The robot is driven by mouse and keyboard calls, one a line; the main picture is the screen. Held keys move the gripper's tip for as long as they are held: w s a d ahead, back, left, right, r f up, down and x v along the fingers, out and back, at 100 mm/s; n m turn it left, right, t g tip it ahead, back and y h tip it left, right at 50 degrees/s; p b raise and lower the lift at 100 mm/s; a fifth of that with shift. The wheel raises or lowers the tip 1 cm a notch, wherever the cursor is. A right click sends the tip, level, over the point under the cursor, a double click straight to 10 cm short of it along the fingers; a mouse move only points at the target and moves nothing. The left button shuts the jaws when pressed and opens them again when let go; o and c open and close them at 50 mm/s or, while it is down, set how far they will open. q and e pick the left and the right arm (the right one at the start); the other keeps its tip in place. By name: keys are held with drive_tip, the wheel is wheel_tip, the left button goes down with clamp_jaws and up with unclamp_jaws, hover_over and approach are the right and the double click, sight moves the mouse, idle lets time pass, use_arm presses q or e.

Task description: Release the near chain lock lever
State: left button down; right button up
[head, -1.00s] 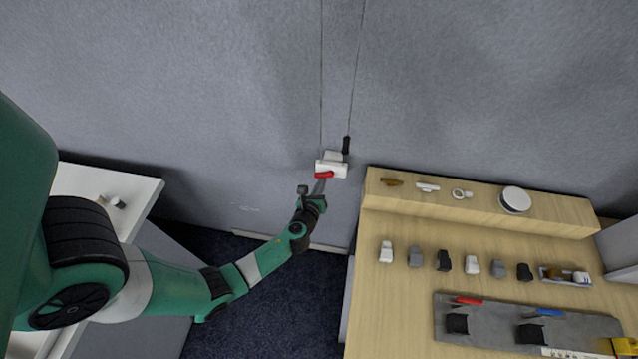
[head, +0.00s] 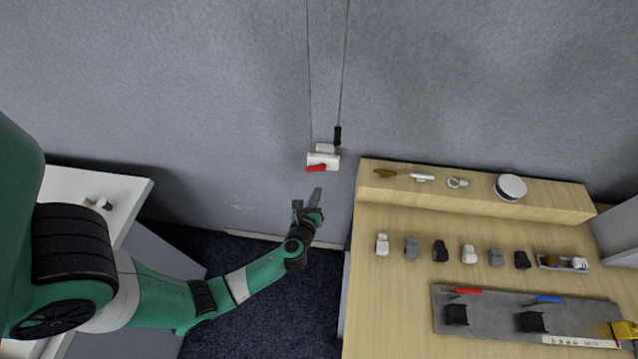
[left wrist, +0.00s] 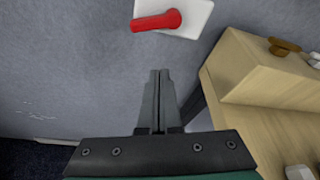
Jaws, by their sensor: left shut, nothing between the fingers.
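The near chain lock is a white block (head: 327,160) on the grey wall with a red lever (head: 316,168) on its front. In the left wrist view the red lever (left wrist: 157,20) lies nearly level across the white plate (left wrist: 196,20), its free end to the left and slightly lower. My left gripper (head: 317,190) is below the lock, its fingers pointing up, apart from the lever. In the left wrist view the fingers (left wrist: 158,75) are together with nothing between them, below the lever. My right gripper is out of view.
Two thin lines run up the wall from the lock, one with a black handle (head: 337,135). A wooden table (head: 390,300) with a raised shelf stands to the right, holding several small parts and a grey board (head: 480,327). A white-topped surface (head: 135,188) is at the left.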

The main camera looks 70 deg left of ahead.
use_arm(q)
drive_tip(key=v, duration=0.5)
drive_tip(key=shift+s+a, duration=0.1)
idle(0.3)
